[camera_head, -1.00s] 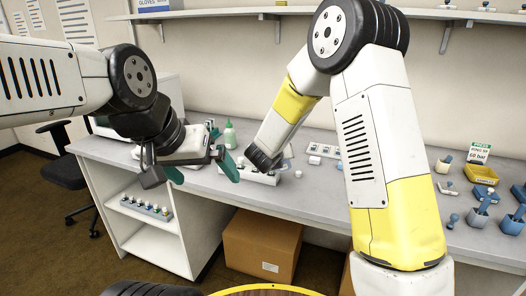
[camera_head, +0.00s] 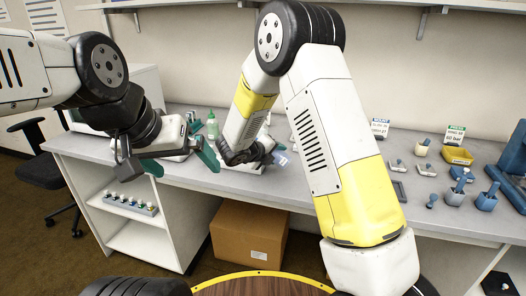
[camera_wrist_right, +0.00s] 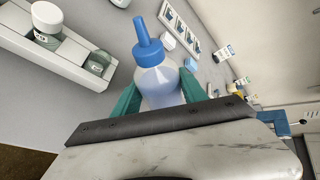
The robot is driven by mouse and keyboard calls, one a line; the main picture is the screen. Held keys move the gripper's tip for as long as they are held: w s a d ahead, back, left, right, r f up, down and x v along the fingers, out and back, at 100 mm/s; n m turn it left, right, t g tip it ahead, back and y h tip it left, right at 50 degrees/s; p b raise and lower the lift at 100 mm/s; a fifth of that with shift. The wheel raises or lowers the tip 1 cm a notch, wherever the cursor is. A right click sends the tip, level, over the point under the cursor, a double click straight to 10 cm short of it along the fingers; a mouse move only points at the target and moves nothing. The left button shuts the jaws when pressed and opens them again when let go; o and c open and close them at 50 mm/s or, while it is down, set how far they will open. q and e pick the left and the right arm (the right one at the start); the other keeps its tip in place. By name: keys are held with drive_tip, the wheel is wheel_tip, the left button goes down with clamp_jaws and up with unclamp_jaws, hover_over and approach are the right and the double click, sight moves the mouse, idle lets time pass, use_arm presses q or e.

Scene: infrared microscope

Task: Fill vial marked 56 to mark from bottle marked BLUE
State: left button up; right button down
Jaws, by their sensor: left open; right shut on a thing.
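My right gripper (camera_wrist_right: 160,100) is shut on a clear squeeze bottle (camera_wrist_right: 160,84) with a blue nozzle cap and pale blue liquid. Its teal fingers press both sides, and no label on it is readable. In the head view the bottle (camera_head: 281,158) shows small beside the dark right wrist, near the bench. In the right wrist view a white holder (camera_wrist_right: 75,49) has a white-capped jar (camera_wrist_right: 46,18) and a clear open-looking vial (camera_wrist_right: 98,63); I cannot read their marks. My left gripper (camera_head: 180,162) is open and empty, at the bench's left front edge.
A green bottle (camera_head: 212,126) stands behind the left gripper. A rack of several vials (camera_head: 130,205) is on the lower shelf. A yellow tray (camera_head: 457,155) and blue-grey cups are at the right. A cardboard box (camera_head: 250,238) sits under the bench.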

drive_tip(key=shift+s+d+f+n+h, duration=0.1)
drive_tip(key=shift+s+d+n+h, duration=0.1)
drive_tip(key=shift+n+h, duration=0.15)
idle(0.3)
drive_tip(key=shift+d+f+h, duration=0.1)
drive_tip(key=shift+h, duration=0.15)
drive_tip(key=shift+f+n+g, duration=0.15)
drive_tip(key=shift+n+g, duration=0.1)
drive_tip(key=shift+g, duration=0.05)
drive_tip(key=shift+f, duration=0.1)
drive_tip(key=shift+d+h, duration=0.1)
drive_tip(key=shift+h, duration=0.2)
drive_tip(key=shift+f+n, duration=0.15)
drive_tip(key=shift+n, duration=0.25)
